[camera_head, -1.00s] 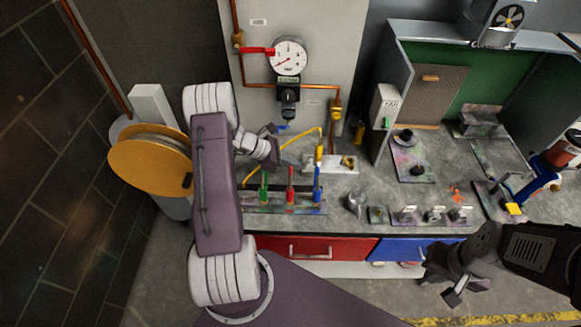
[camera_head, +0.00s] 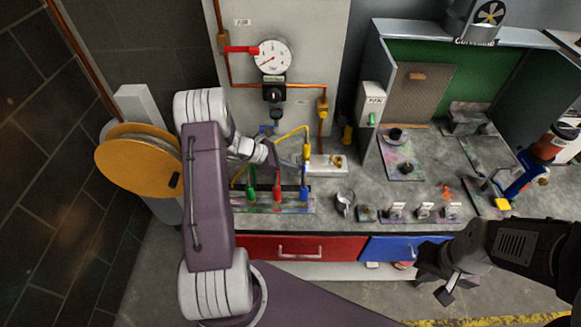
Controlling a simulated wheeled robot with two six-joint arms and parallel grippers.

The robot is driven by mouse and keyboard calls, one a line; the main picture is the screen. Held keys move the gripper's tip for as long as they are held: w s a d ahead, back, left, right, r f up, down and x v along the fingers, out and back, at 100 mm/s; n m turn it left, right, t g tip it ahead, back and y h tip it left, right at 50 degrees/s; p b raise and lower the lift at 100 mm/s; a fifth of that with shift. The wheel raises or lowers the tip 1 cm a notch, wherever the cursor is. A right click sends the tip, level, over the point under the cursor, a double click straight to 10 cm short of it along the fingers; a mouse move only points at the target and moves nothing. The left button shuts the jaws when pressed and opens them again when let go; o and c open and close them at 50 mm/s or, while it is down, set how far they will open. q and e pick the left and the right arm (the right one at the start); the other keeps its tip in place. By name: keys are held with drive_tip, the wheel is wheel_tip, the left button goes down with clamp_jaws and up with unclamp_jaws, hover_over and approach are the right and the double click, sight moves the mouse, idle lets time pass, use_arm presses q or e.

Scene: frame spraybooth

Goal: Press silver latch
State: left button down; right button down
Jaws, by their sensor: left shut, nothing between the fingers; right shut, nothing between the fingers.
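I cannot pick out a silver latch for certain. A pale metal block (camera_head: 322,172) with a brass fitting (camera_head: 337,160) lies on the grey bench below the pressure gauge (camera_head: 272,57). My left gripper (camera_head: 277,162) is just left of this block, behind the upright red and green tools; its fingers are small and partly hidden by my wrist. It looks shut and empty. Whether it touches anything cannot be told. My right gripper (camera_head: 447,293) is shut and empty, low in front of the blue drawer (camera_head: 400,248).
A yellow hose (camera_head: 290,134) arches beside my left gripper. Red, green and blue-handled tools stand in a rack (camera_head: 265,207) in front. A metal cup (camera_head: 345,203) stands to the right. An orange reel (camera_head: 140,162) stands left, and an open booth (camera_head: 440,85) right.

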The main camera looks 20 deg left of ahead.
use_arm(q)
drive_tip(key=shift+a, duration=0.1)
use_arm(e)
drive_tip(key=shift+a, duration=0.1)
use_arm(q)
drive_tip(key=shift+w+a, duration=0.35)
drive_tip(key=shift+a, duration=0.3)
use_arm(e)
drive_tip(key=shift+r, duration=0.15)
